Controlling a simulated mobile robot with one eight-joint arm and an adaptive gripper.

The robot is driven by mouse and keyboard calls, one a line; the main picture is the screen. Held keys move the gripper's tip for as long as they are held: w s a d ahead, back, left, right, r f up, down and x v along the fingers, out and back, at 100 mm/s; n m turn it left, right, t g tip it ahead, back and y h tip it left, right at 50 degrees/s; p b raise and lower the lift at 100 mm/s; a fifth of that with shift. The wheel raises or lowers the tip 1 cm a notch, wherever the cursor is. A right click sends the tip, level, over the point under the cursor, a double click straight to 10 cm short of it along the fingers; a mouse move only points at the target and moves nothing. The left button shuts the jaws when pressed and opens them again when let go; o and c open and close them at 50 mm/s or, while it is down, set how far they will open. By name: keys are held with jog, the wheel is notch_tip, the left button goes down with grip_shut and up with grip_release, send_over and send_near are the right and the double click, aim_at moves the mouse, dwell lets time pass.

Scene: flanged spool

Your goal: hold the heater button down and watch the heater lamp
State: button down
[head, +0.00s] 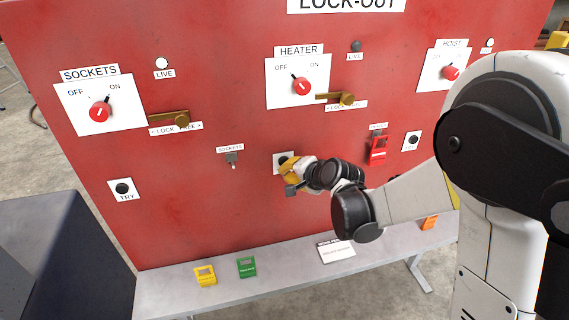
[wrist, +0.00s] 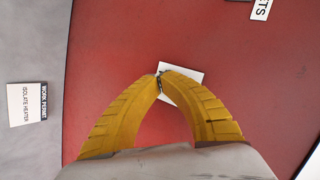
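The heater button's white plate (head: 278,158) is on the red panel below the heater switch (head: 301,86). In the wrist view the plate (wrist: 187,78) shows behind the fingertips, which hide most of the button. My gripper (head: 285,171) is at the plate. Its two yellow fingers (wrist: 162,74) meet at their tips, with nothing clearly held between them. I cannot tell whether the tips press the button in. The heater lamp (head: 356,46), above a LIVE label right of the heater switch, looks dark.
A sockets lamp (head: 162,63) and a hoist lamp (head: 487,42) look white. A red padlock (head: 377,152) hangs right of my gripper. Yellow (head: 205,275), green (head: 247,267) and orange (head: 429,222) padlocks and a work permit (head: 336,252) lie on the grey shelf (head: 293,277) below.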

jog(key=s, duration=0.2)
jog(key=s+d, duration=0.1)
jog(key=s, duration=0.1)
jog(key=shift+s+d, duration=0.2)
jog(key=shift+s, duration=0.2)
dwell(0.4)
jog(key=s+d+r+n+g+h, duration=0.1)
jog(key=s+d+r+n+h, duration=0.2)
jog(key=s+d, duration=0.6)
jog(key=s+d+r+n+g+h, duration=0.1)
jog(key=s+d+r+n+h, duration=0.2)
jog(key=s+d, duration=0.5)
jog(key=s+r+n, duration=0.1)
jog(key=s+n, duration=0.1)
jog(key=s, duration=0.6)
jog(key=shift+d+r, duration=0.15)
jog(key=shift+d, duration=0.25)
